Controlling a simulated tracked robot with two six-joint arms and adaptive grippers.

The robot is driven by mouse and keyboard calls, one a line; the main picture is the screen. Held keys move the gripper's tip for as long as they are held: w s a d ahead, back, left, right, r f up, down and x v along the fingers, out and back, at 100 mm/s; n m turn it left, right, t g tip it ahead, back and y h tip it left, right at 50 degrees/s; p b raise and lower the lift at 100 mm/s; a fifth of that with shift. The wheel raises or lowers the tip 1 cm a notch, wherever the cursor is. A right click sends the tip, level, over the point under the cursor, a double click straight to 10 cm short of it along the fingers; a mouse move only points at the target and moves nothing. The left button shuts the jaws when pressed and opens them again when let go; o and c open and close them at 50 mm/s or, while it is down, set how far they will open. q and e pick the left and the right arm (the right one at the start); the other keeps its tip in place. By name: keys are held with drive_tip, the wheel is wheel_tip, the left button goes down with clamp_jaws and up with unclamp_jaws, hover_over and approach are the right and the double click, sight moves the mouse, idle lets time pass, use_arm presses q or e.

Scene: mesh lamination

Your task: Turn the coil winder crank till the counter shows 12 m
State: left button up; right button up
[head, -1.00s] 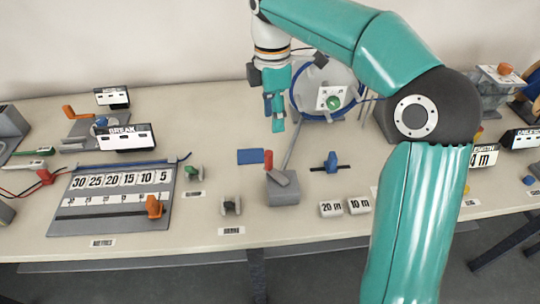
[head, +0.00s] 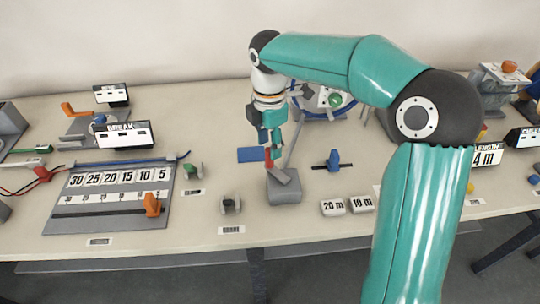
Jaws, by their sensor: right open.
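My right gripper (head: 268,142) is open, pointing down just above the grey block (head: 284,189) with a red-handled lever. Its fingertips are at the top of the red handle (head: 268,158); I cannot tell whether they touch it. Behind it is a blue-rimmed disc (head: 347,101) with a white plate and green knob (head: 335,100), partly hidden by my right arm. I cannot tell for certain which part is the winder crank. My left gripper is out of view.
A blue slider (head: 333,161) and white blocks marked 20 m (head: 333,207) and 10 m (head: 362,204) stand to the right of the lever block. A metres scale board (head: 110,216) with an orange slider and a BREAK display (head: 124,135) are at left.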

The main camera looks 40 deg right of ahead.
drive_tip(key=shift+f, duration=2.1)
clamp_jaws()
